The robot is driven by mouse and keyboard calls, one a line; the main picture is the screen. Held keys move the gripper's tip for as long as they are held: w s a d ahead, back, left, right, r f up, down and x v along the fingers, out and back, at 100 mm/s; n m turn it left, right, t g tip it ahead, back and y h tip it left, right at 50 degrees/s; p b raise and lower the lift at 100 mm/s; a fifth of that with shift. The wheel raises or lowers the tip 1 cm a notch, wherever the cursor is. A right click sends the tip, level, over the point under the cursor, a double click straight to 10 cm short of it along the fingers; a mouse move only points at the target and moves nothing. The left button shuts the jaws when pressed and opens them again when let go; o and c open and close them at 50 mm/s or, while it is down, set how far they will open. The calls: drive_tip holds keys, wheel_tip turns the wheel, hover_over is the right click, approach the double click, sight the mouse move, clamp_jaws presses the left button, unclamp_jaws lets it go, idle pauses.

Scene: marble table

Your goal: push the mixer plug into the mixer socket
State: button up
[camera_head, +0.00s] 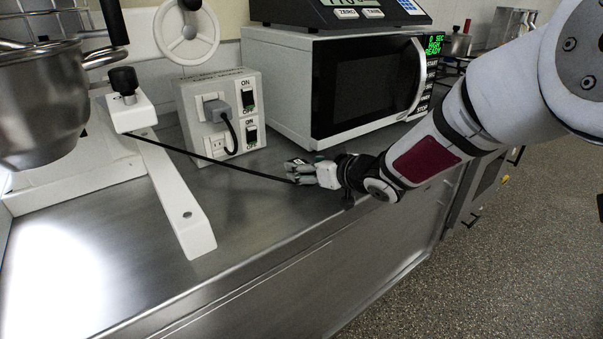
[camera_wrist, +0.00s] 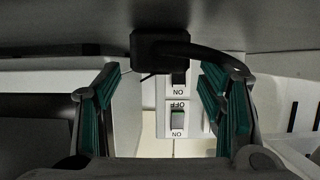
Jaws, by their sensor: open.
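The white socket box (camera_head: 220,121) stands by the back wall, left of the microwave. Its upper outlet holds a grey plug (camera_head: 218,110) with a looping cord. Its lower outlet (camera_head: 217,147) is empty. The black mixer cord (camera_head: 215,160) runs from the mixer (camera_head: 85,150) to my gripper (camera_head: 303,172). In the wrist view, which is upside down, a black plug (camera_wrist: 160,50) with a thick cord lies between and slightly above my open fingertips (camera_wrist: 158,72). Whether it touches a finger cannot be told. The socket box (camera_wrist: 176,105) shows behind it with its switches.
The microwave (camera_head: 345,85) with a scale (camera_head: 340,14) on top stands close behind my gripper. The mixer's white foot (camera_head: 183,195) extends over the metal counter (camera_head: 270,222). The counter's front edge is near my gripper. The counter between gripper and socket box is mostly clear.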

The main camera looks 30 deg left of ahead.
drive_tip(key=shift+x, duration=0.9)
drive_tip(key=shift+c, duration=0.3)
drive_tip(key=c, duration=1.2)
drive_tip(key=shift+r, duration=0.1)
drive_tip(key=shift+r, duration=0.55)
drive_tip(key=shift+s+d+r+p, duration=0.1)
drive_tip(key=shift+s+r+p, duration=0.1)
drive_tip(key=shift+r+p, duration=0.3)
drive_tip(key=shift+s+d+r+p, duration=0.1)
drive_tip(key=shift+s+r+p, duration=0.15)
drive_tip(key=shift+r, duration=0.5)
drive_tip(key=s+d, duration=0.2)
drive_tip(key=s, duration=0.2)
drive_tip(key=s+d, duration=0.2)
drive_tip(key=s, duration=0.3)
drive_tip(key=s+d+r, duration=0.1)
drive_tip(key=s+d, duration=0.2)
drive_tip(key=s, duration=0.1)
drive_tip(key=shift+s+r+p, duration=0.1)
drive_tip(key=shift+s+p, duration=0.1)
drive_tip(key=shift+p, duration=0.2)
